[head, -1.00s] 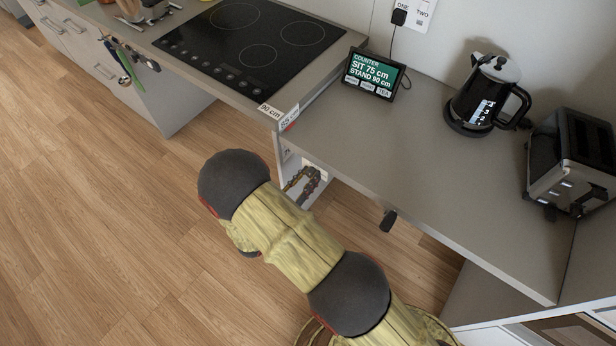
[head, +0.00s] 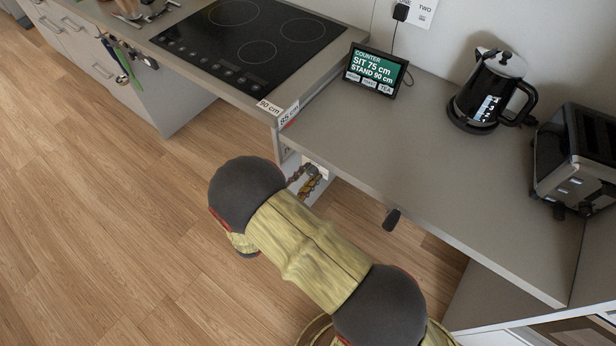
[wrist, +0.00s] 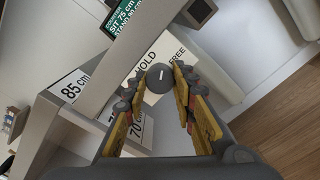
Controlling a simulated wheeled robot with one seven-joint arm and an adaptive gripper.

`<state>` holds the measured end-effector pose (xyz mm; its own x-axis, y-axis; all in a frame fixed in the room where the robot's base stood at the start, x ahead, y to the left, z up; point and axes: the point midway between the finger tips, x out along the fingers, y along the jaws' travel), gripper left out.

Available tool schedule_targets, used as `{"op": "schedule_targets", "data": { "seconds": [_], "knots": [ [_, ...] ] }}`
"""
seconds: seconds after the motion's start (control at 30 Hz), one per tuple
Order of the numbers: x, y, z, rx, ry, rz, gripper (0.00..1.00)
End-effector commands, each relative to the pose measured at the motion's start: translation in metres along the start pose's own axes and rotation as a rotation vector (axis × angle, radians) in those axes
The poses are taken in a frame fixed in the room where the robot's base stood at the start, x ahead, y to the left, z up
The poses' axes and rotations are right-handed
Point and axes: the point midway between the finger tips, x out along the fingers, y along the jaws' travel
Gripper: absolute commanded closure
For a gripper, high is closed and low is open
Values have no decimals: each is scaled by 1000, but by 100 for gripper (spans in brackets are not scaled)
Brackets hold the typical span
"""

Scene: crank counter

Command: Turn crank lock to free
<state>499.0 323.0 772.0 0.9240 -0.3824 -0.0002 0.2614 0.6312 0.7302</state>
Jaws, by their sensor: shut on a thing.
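The crank lock is a round dark grey knob (wrist: 160,77) with a short white mark, on a white plate (wrist: 172,48) reading HOLD and FREE. I cannot tell for sure which word the mark points to. My gripper (wrist: 158,90) is shut on the knob, one finger on each side of it. In the head view my gripper (head: 308,181) is at the white plate under the left end of the lower counter, partly hidden by my arm. A black crank handle (head: 391,219) hangs below the counter's front edge.
The lower counter (head: 420,150) carries a display (head: 374,72), a kettle (head: 488,92) and a toaster (head: 578,165). A fixed counter with a cooktop (head: 250,45) stands to the left. Height labels (wrist: 73,87) sit close beside my gripper. The wood floor at left is open.

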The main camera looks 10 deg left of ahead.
Motion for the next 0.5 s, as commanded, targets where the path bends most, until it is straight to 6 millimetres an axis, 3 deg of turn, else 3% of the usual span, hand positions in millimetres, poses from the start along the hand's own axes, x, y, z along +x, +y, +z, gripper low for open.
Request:
{"op": "schedule_targets", "data": {
  "seconds": [0.5],
  "knots": [
    [0,-1,-1,424,0,0,99]
  ]
}}
